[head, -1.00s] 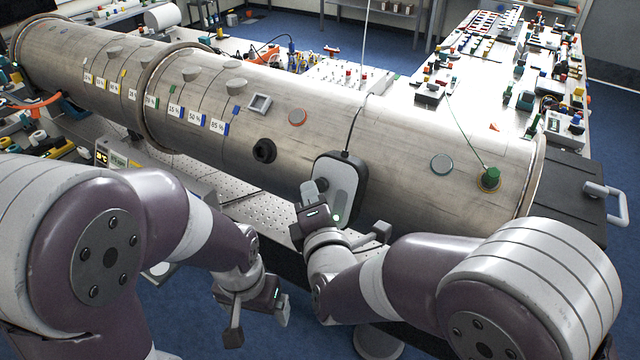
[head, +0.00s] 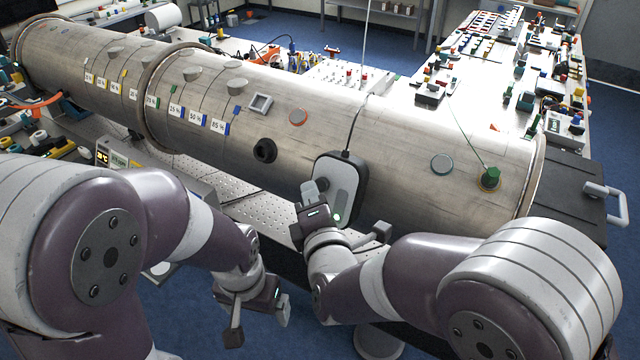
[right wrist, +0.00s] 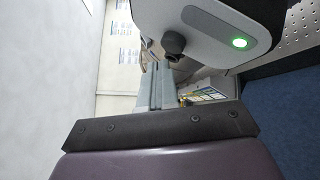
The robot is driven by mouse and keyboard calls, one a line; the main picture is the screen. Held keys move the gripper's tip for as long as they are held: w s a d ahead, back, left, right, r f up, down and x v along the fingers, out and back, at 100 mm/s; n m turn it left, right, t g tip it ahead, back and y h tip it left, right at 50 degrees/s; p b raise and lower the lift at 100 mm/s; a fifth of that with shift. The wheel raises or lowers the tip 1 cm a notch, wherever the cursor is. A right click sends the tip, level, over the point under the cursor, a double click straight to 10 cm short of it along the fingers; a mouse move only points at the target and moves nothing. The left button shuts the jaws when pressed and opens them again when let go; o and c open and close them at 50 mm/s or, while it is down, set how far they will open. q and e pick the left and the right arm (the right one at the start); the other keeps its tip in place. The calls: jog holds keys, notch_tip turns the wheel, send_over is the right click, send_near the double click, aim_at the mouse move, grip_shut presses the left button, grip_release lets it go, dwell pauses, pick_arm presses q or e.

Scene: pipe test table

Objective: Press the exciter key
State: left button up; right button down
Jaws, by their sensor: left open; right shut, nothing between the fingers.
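The exciter (head: 343,187) is a dark-edged box with a pale grey face, mounted on the side of the big metal pipe (head: 400,150), with a cable from its top. A green light (head: 337,218) glows low on its face. In the right wrist view, the exciter (right wrist: 205,22) shows a dark round knob-like key (right wrist: 173,43) and the lit green light (right wrist: 239,43). My right gripper (head: 309,190) is shut and empty at the exciter's left side. Its fingertips (right wrist: 155,66) are close to the key; I cannot tell whether they touch. My left gripper (head: 258,323) is open and empty, low, away from the pipe.
A perforated bench top (head: 265,207) lies under the pipe. A cluttered white table (head: 480,85) stands behind at the right.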

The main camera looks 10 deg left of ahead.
dwell(0.5)
jog(key=shift+w+d+f, duration=0.15)
jog(key=shift+w+f, duration=0.05)
jog(key=shift+w, duration=0.2)
jog(key=shift+w+d+f, duration=0.1)
jog(key=shift+w+f, duration=0.05)
jog(key=shift+w, duration=0.2)
dwell(0.6)
jog(key=shift+s, duration=0.1)
jog(key=shift+s+a+r, duration=0.2)
jog(key=shift+s+r, duration=0.15)
jog(key=shift+s, duration=0.25)
jog(key=shift+p, duration=0.3)
